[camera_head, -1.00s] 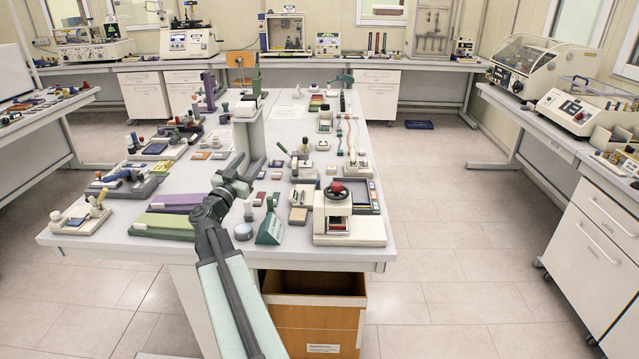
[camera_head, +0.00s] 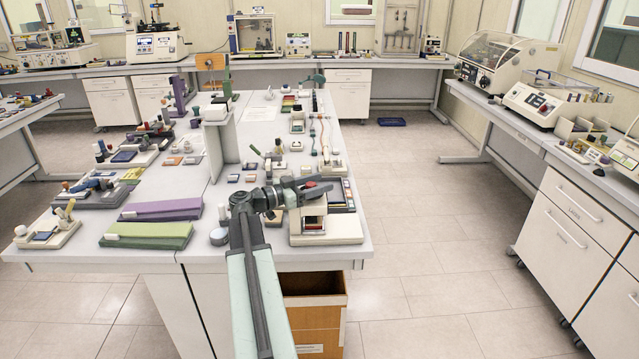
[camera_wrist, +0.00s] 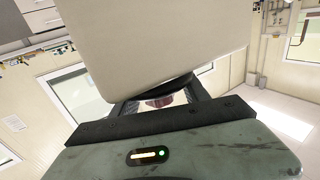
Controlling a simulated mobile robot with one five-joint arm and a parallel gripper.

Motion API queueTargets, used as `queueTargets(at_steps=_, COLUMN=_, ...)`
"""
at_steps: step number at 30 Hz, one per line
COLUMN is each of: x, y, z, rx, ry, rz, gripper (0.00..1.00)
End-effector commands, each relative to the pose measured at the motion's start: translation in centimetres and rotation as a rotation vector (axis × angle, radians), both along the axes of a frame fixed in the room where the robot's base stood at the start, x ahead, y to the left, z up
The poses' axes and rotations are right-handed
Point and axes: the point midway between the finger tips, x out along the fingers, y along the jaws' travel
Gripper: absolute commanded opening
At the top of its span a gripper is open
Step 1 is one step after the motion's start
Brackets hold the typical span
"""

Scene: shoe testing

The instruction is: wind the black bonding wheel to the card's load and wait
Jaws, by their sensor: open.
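The bonding press (camera_head: 330,228) is a cream stand with an upright body at the near right corner of the bench. Its black wheel is mostly hidden by my gripper in the head view; the red hub (camera_head: 311,184) shows. My gripper (camera_head: 304,186) is open at the wheel, its fingers beside it; I cannot tell whether they touch. In the wrist view a large cream block (camera_wrist: 165,40) fills the top. A dark rim (camera_wrist: 168,87) with a reddish part shows between the fingers (camera_wrist: 158,98). The green card is not visible; my arm covers that spot.
A purple block (camera_head: 160,209) and a green block (camera_head: 146,236) lie left of my arm. A round white-blue pot (camera_head: 218,237) stands close to it. A blue-lined tray (camera_head: 341,196) sits behind the press. The floor right of the bench is clear.

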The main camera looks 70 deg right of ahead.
Motion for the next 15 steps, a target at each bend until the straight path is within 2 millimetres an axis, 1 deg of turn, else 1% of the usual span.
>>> queueTargets(at_steps=3, x=-0.34, y=-0.34, z=0.01, rx=0.000, ry=0.000, rz=0.000, gripper=0.53)
queueTargets(at_steps=8, x=-0.30, y=-0.32, z=0.01, rx=0.000, ry=0.000, rz=0.001, gripper=0.53)
queueTargets(at_steps=9, x=-0.29, y=-0.32, z=0.01, rx=0.000, ry=0.000, rz=0.001, gripper=0.50)
queueTargets(at_steps=11, x=-0.27, y=-0.32, z=0.01, rx=0.000, ry=0.000, rz=0.001, gripper=0.34)
queueTargets(at_steps=12, x=-0.27, y=-0.31, z=0.01, rx=0.000, ry=0.000, rz=0.001, gripper=0.23)
queueTargets(at_steps=14, x=-0.25, y=-0.31, z=0.01, rx=0.000, ry=0.000, rz=0.001, gripper=0.06)
queueTargets(at_steps=15, x=-0.24, y=-0.31, z=0.01, rx=0.000, ry=0.000, rz=0.001, gripper=0.00)
